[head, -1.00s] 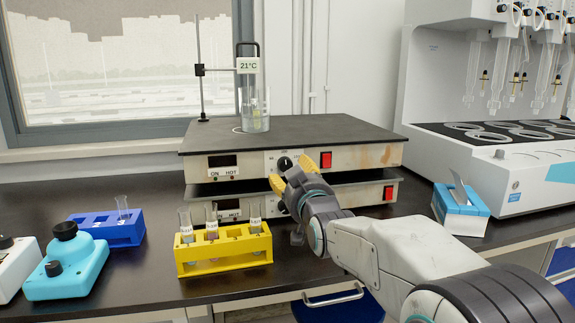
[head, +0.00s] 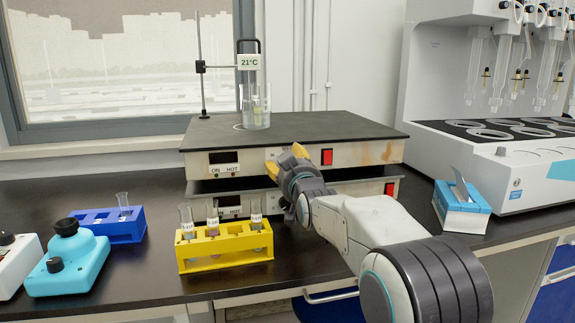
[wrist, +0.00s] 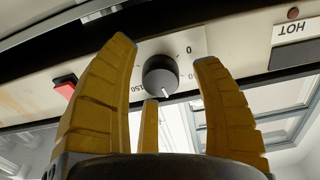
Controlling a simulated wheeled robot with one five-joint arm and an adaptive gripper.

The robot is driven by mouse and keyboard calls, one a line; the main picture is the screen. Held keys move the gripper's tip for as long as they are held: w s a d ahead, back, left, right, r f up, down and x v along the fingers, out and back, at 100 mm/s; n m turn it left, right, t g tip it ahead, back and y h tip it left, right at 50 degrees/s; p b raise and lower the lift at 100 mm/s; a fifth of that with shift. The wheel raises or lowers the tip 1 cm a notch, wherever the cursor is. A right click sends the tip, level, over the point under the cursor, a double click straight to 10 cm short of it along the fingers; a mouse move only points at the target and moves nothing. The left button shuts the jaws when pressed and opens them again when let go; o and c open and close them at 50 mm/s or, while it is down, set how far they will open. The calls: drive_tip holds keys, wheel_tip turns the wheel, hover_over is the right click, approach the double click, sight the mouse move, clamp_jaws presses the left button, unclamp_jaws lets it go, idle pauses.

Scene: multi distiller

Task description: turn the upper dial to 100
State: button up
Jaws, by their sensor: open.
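The upper hot plate (head: 360,155) has a pale front panel with a dark display and a red switch. My gripper (head: 285,154) is at the panel in the head view and hides the dial there. In the wrist view my gripper (wrist: 165,51) is open, its yellow fingers on either side of the dial with visible gaps. I cannot tell how deep the fingertips reach.
A lower hot plate (head: 345,195) sits just beneath. A beaker (head: 257,115) stands on the upper plate. A yellow tube rack (head: 226,252) and a blue rack (head: 105,227) are at the left front. A blue-and-white box (head: 460,212) is on the right.

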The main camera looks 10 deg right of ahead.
drive_tip(key=shift+c, duration=0.2)
clamp_jaws()
drive_tip(key=shift+m+b, duration=0.4)
drive_tip(key=shift+m, duration=0.4)
drive_tip(key=shift+o, duration=0.2)
unclamp_jaws()
drive_tip(key=s, duration=1.2)
idle(0.4)
